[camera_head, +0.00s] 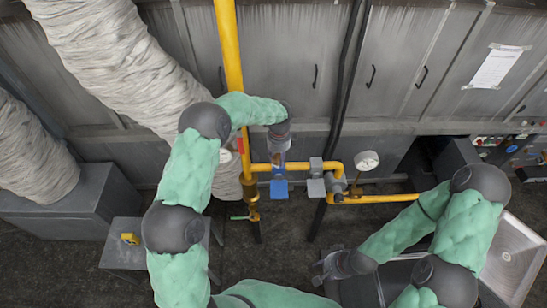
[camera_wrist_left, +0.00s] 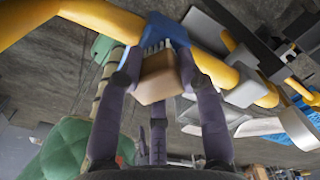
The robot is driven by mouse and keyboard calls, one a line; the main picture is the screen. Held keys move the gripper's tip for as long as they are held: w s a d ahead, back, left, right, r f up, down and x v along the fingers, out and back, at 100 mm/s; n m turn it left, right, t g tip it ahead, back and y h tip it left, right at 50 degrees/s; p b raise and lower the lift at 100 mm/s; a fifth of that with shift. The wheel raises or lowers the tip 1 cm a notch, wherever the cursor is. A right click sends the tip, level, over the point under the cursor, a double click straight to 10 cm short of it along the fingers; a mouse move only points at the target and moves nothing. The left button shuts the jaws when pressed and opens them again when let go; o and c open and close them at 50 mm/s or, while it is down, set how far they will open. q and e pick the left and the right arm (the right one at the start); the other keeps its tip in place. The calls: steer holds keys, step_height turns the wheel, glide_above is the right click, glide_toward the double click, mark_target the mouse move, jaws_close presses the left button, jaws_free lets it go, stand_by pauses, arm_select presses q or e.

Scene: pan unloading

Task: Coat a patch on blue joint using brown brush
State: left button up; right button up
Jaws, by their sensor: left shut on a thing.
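The blue joint (camera_head: 279,190) sits on the yellow pipe at the middle of the head view. It also shows at the top of the left wrist view (camera_wrist_left: 166,29). My left gripper (camera_head: 277,153) is just above the joint, and its fingers are shut on the brown brush (camera_wrist_left: 158,82). The brush's pale bristles point at the blue joint and seem to touch it; exact contact is hard to tell. In the head view the brush is mostly hidden by the gripper. My right gripper (camera_head: 324,266) is low in the head view, away from the joint; its fingers are too unclear to read.
Yellow pipe (camera_head: 230,50) runs down and then right, with a pressure gauge (camera_head: 367,160) and grey fittings beside the joint. A small table (camera_head: 120,255) carries a yellow item (camera_head: 130,239). A metal sink (camera_head: 508,255) is at right. Large wrapped ducts (camera_head: 110,60) fill the left.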

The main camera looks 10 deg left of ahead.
arm_select(q)
steer(key=shift+w+d+f+b, duration=0.1)
steer(key=shift+w+d+b, duration=0.15)
steer(key=shift+d, duration=0.65)
steer(key=shift+w+d+b, duration=0.15)
steer(key=shift+w+d, duration=0.1)
steer(key=shift+d, duration=0.6)
steer(key=shift+s+a, duration=0.3)
steer(key=shift+a, duration=0.7)
steer(key=shift+s+a, duration=0.3)
steer(key=shift+a, duration=0.75)
steer(key=shift+s+a, duration=0.3)
steer(key=shift+a, duration=0.7)
steer(key=shift+w+a+b, duration=0.15)
steer(key=shift+w+b, duration=0.05)
steer(key=shift+b, duration=0.15)
steer(key=shift+w+d+b, duration=0.1)
steer(key=shift+w+d, duration=0.2)
steer(key=shift+d, duration=0.7)
steer(key=shift+w+d+b, duration=0.15)
steer(key=shift+w+d, duration=0.2)
steer(key=shift+d, duration=0.7)
steer(key=shift+w+d+b, duration=0.1)
steer(key=shift+w+d, duration=0.2)
steer(key=shift+d, duration=0.7)
steer(key=shift+a, duration=0.1)
